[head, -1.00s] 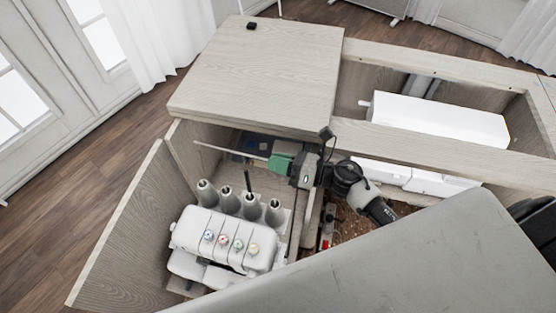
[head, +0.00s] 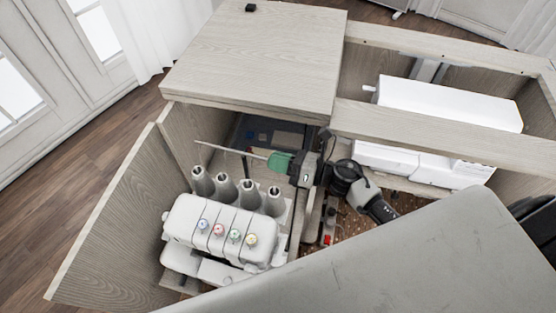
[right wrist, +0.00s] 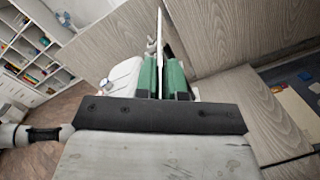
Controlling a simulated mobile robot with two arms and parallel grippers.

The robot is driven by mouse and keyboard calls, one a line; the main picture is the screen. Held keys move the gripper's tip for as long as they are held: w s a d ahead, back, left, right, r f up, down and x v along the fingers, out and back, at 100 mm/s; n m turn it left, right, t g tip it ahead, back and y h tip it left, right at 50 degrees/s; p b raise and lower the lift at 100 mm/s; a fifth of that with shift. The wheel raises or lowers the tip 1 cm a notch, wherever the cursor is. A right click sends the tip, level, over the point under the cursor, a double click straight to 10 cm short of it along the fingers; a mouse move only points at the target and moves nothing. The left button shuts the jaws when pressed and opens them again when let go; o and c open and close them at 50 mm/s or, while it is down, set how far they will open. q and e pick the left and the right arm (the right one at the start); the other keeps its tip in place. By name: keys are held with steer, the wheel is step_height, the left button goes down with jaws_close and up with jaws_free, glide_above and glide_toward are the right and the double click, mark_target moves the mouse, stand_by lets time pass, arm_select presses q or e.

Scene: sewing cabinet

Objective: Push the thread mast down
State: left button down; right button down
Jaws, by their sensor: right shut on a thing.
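The white overlock machine (head: 215,228), with several grey thread cones (head: 248,192), stands in the open left bay of the cabinet. The thread mast's thin pale bar (head: 225,149) lies just above and behind the cones, with a short dark rod below it. My right gripper (head: 278,161) has green fingers closed at the bar's right end. In the right wrist view the green fingers (right wrist: 163,80) pinch the thin bar (right wrist: 159,35), which shows edge-on. The mast's lower part is hidden behind the cones. My left gripper is not in view.
The wooden cabinet top (head: 260,55) overhangs just behind the gripper. An opened door panel (head: 105,220) stands on the left. A white sewing machine (head: 450,103) sits in the right bay. A divider separates the bays near my right wrist.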

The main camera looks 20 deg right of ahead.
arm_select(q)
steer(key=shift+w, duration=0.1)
arm_select(e)
steer(key=shift+s+f, duration=0.15)
steer(key=shift+f, duration=0.25)
steer(key=c, duration=1.2)
jaws_free()
steer(key=shift+r, duration=0.1)
